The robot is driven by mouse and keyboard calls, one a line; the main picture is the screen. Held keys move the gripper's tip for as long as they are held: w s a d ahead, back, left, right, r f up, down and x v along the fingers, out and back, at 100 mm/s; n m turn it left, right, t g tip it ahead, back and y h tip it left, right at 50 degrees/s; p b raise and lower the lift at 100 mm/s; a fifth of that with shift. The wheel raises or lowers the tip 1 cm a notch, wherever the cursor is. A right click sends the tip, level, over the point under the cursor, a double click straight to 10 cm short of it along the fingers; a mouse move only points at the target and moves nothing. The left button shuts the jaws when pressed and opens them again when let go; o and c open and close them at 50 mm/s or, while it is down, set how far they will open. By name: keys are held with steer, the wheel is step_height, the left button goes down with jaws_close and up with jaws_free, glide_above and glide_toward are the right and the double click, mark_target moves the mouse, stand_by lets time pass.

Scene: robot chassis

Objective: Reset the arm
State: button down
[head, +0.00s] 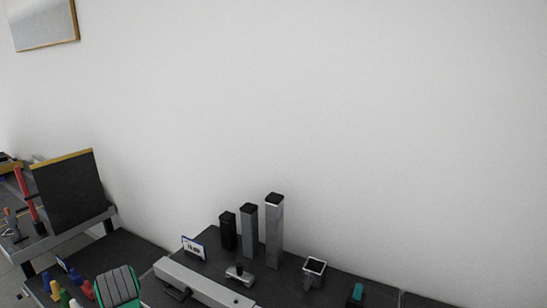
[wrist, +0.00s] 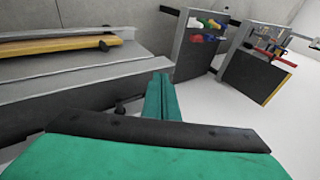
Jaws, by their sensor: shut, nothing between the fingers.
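My gripper (wrist: 161,80) shows in the wrist view as two narrow green fingers pressed together, beyond a black bar and a wide green body. It is shut with nothing between the fingers. The fingers stand out in front of a grey bench edge (wrist: 95,75), and I cannot tell the gap between them. My arm is not seen clearly in the head view.
In the head view, a dark bench (head: 215,258) along the white wall carries several upright posts (head: 249,235) and a square holder (head: 314,270). A black panel (head: 68,192) stands at the left.

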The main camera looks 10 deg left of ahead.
steer(key=w+d+f+t, duration=0.2)
steer(key=d+f, duration=1.1)
steer(key=f, duration=0.2)
steer(key=s+d+f+t, duration=0.25)
steer(key=d+f, duration=0.25)
steer(key=d, duration=0.4)
steer(key=s+d+f+t, duration=0.1)
steer(key=s+d+f, duration=0.35)
steer(key=d, duration=0.45)
steer(key=s+d+r+n+t+h, duration=0.1)
steer(key=s+d+r+t+h, duration=0.15)
steer(key=s+d, duration=1.1)
steer(key=s+d+r+n+t+h, duration=0.2)
steer(key=s+d+r+t+h, duration=0.1)
steer(key=s+d+r, duration=0.7)
steer(key=shift+s+r+h, duration=0.15)
steer(key=shift+s+h, duration=0.3)
steer(key=shift+s, duration=0.5)
